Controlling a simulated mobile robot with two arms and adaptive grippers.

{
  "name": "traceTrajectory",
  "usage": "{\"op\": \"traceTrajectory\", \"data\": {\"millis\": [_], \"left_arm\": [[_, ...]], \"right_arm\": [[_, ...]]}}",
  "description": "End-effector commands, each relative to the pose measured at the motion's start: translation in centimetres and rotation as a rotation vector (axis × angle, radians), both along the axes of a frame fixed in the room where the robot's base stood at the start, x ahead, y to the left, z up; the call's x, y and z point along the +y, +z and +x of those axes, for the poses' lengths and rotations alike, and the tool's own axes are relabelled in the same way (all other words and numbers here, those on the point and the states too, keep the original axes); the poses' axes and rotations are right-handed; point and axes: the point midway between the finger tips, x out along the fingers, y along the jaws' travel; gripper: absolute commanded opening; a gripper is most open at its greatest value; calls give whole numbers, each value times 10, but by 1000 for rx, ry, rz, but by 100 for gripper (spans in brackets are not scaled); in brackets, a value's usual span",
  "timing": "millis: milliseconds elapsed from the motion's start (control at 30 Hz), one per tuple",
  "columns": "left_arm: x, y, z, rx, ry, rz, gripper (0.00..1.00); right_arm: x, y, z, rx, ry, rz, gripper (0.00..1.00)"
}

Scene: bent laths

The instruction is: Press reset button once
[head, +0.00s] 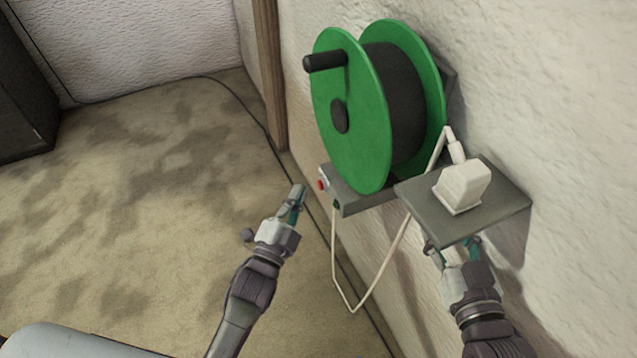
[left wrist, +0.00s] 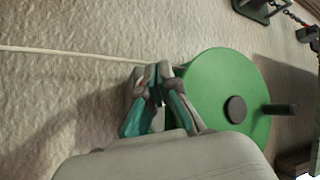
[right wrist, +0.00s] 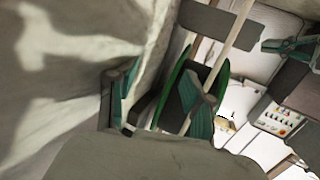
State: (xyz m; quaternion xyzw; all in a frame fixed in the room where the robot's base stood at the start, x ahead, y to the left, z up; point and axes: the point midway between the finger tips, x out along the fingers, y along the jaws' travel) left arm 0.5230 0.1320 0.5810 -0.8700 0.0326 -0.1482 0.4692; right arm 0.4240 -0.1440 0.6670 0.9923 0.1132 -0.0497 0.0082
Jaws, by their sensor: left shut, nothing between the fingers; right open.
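A small red button (head: 321,185) sits on the front end of the grey base box (head: 362,200) under the green cable reel (head: 350,110), on the wall. I take it for the reset button. A small green spot shows lower on the same box. My left gripper (head: 299,194) is shut and empty, just left of the red button and apart from it. In the left wrist view its closed fingers (left wrist: 160,80) overlap the green reel; the button is hidden there. My right gripper (head: 452,246) is open, below the grey shelf, partly hidden by it.
The grey shelf (head: 497,212) holds a white plug (head: 463,186). A white cable (head: 350,306) hangs in a loop from the box to the plug. A wooden post (head: 270,70) stands behind the reel.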

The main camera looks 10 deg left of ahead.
Motion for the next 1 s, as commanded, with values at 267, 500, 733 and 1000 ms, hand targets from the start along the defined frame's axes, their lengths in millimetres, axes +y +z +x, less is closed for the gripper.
{"op": "traceTrajectory", "data": {"millis": [267, 500, 733, 1000], "left_arm": [[14, 1, -10, 0, 0, 2, 0], [27, 1, -18, 2, 0, 1, 0], [32, 0, -21, 0, -1, 1, 0], [31, 0, -21, 1, 0, 1, 0]], "right_arm": [[-6, -25, -8, 153, -10, -38, 52], [-12, -45, -18, 278, -18, -68, 52], [-14, -54, -23, 329, -21, -80, 52], [-14, -54, -23, 328, -21, -80, 52]]}}
